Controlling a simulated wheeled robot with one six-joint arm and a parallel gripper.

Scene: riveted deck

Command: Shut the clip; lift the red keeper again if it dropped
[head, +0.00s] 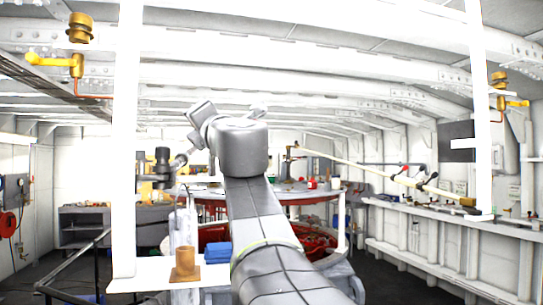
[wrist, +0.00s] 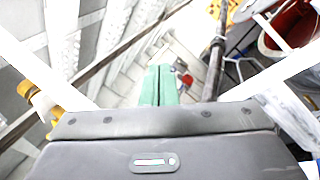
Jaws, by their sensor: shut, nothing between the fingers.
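My gripper (wrist: 159,70) shows in the wrist view as two green fingers pressed together, with nothing between them. A small red part (wrist: 187,79) lies just right of the fingertips in that view, on or near a pale fitting. It may be the red keeper, but it is too small to be sure. I cannot tell whether it is raised or dropped. No clip can be made out clearly, so its state cannot be told. In the head view my raised arm fills the middle, and the fingers cannot be made out.
A dark pole (wrist: 214,62) runs close to the right of the fingers. In the head view, a round table (head: 320,190) with small items stands behind my arm. A brown block (head: 185,266) and blue stack (head: 218,252) sit nearby. A long pale pole (head: 360,169) slants at right.

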